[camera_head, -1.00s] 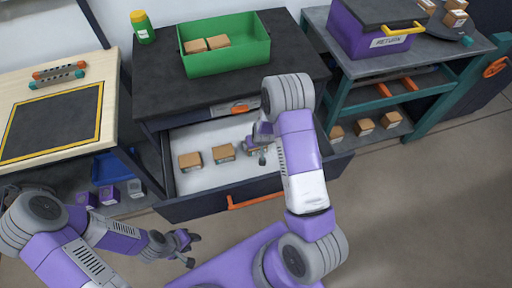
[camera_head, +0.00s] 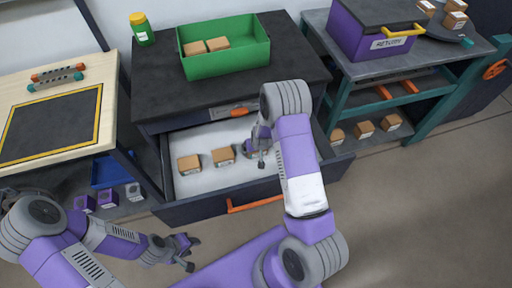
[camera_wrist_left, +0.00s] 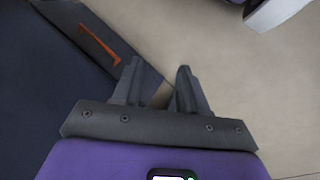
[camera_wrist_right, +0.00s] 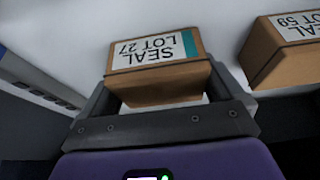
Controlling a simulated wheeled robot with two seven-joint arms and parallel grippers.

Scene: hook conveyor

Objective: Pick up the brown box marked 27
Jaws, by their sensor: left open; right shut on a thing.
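The brown box marked LOT 27 (camera_wrist_right: 155,75) is in the right wrist view, with a white label and a teal strip on its top. My right gripper (camera_wrist_right: 155,88) is shut on it, a finger at each side. In the head view my right gripper (camera_head: 262,157) is over the right part of an open drawer (camera_head: 195,139) and largely hides this box. I cannot tell whether the box is clear of the drawer floor. My left gripper (camera_head: 190,253) is open and empty, out in front of the drawer; its fingers stand apart in the left wrist view (camera_wrist_left: 158,76).
Two more brown boxes (camera_head: 189,163) (camera_head: 223,156) lie left in the drawer. A box marked LOT 59 (camera_wrist_right: 284,50) is beside the held one. A green bin (camera_head: 225,63) with brown boxes stands on the dark top behind. A purple box (camera_head: 352,38) stands farther right.

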